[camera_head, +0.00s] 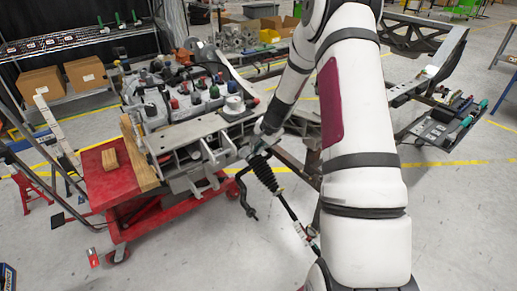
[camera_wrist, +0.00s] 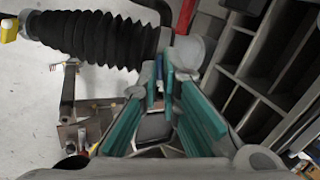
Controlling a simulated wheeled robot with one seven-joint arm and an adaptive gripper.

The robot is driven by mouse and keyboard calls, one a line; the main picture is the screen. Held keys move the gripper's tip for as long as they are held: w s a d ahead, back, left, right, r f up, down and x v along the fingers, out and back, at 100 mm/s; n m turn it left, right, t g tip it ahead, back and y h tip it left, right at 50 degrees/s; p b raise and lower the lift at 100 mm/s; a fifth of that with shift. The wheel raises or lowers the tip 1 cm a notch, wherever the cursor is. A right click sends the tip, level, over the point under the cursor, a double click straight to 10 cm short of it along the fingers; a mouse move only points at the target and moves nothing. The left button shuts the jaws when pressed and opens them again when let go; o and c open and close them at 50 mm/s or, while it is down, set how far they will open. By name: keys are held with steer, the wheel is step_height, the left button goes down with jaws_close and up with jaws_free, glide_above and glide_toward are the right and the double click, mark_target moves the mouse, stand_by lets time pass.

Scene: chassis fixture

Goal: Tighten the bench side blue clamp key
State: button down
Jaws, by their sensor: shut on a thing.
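In the wrist view, the teal fingers of my gripper (camera_wrist: 165,100) point up the picture toward a small blue clamp key (camera_wrist: 169,72). The blue key sits between the fingertips, and the jaws are shut on it. A grey metal part and a light round boss (camera_wrist: 190,50) lie just beyond and right of the key. In the head view, my gripper (camera_head: 258,142) is at the near right side of the grey chassis fixture (camera_head: 200,150). The key is too small to make out there.
A black ribbed bellows (camera_head: 263,173) on a rod hangs beside my gripper; it also crosses the wrist view's upper left (camera_wrist: 90,38). A red cart (camera_head: 110,185) carries the fixture, with a wood block (camera_head: 110,159) on it. The floor at front left is mostly clear.

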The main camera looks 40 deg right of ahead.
steer(key=shift+m, duration=0.8)
steer(key=c, duration=1.8)
jaws_free()
steer(key=v, duration=1.2)
